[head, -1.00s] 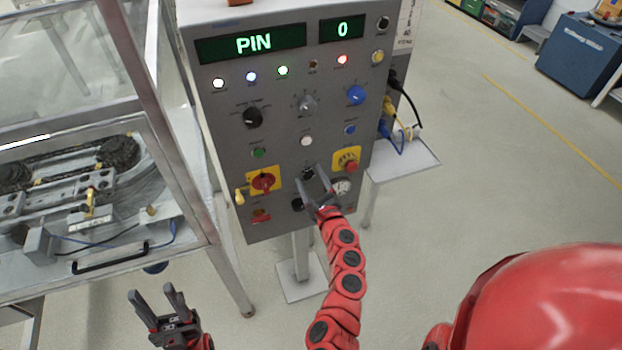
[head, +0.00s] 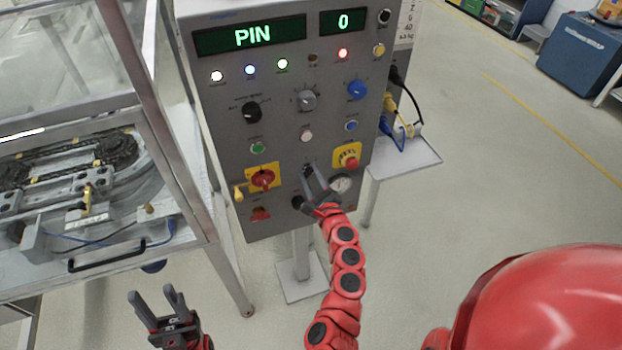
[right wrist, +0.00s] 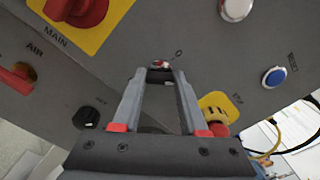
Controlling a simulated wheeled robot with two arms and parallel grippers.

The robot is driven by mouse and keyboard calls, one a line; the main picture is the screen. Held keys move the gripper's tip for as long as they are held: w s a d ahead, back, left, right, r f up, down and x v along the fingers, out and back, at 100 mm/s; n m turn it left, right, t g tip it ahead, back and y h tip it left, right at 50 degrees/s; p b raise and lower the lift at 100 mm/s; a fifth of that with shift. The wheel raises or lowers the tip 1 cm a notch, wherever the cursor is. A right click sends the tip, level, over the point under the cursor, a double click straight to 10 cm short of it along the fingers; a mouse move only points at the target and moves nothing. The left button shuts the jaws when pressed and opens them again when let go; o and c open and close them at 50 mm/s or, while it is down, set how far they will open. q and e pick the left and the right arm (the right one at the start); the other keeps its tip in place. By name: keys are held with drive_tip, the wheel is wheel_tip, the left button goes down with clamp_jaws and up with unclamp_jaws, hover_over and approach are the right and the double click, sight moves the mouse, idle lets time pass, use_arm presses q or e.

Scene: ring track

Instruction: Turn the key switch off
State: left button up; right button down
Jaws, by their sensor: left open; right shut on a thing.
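The grey control panel (head: 225,135) stands ahead of me, with "PIN" and "0" lit in green at its top. The key switch (right wrist: 160,65) is small and metallic, low in the middle of the panel, with an "O" mark beside it in the right wrist view. My right gripper (head: 313,172) reaches up to it, and its fingertips (right wrist: 162,74) are closed on the key switch. The fingers largely hide the key in the head view, and I cannot tell which way it points. My left gripper (head: 154,299) is open and empty, low at the left, away from the panel.
A glazed machine enclosure (head: 150,225) stands at the left. Floor is open at the right.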

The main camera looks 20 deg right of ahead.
drive_tip(key=shift+f+n+b, duration=0.1)
drive_tip(key=shift+n+b, duration=3.45)
drive_tip(key=shift+n, duration=1.35)
drive_tip(key=shift+c, duration=2.2)
unclamp_jaws()
